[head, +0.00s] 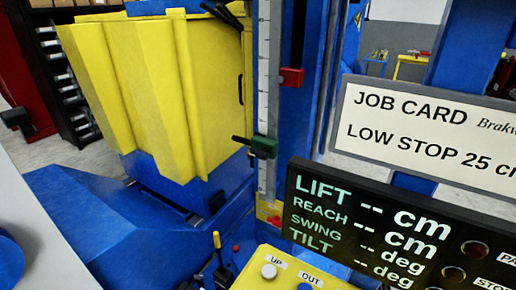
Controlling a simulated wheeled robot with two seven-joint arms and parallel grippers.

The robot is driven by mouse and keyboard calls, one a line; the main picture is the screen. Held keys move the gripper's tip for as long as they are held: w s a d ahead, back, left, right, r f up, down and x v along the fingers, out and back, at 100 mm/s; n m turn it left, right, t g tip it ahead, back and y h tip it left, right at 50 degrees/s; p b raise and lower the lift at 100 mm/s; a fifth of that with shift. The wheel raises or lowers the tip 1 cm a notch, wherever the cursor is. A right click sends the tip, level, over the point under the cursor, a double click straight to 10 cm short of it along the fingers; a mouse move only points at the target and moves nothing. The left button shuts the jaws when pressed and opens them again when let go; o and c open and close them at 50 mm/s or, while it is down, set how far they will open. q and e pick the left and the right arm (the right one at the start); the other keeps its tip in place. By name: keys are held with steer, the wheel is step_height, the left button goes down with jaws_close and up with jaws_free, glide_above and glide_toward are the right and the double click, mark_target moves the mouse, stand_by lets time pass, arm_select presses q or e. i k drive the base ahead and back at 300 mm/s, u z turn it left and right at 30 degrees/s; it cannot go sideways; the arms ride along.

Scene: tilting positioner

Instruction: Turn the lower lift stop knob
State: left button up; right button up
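A vertical white scale (263,80) runs up the blue column. A green stop block (264,147) sits on the scale's lower part, with a black knob or handle (240,140) sticking out to its left. A red block (291,77) sits higher up, beside the scale. The job card (430,130) reads "LOW STOP 25 cm", its right end cut off. The black display (385,225) shows dashes for lift, reach, swing and tilt. Neither of my grippers is in view.
A large yellow tub (130,90) on a blue base stands left of the column. In front is a yellow control box (285,272) with UP and OUT buttons, beside a small yellow-topped lever (217,240). A red and yellow part (269,212) sits at the scale's foot.

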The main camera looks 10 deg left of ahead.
mark_target(262, 154)
steer(key=z, duration=1.65)
steer(key=k, duration=0.7)
steer(key=u, duration=0.45)
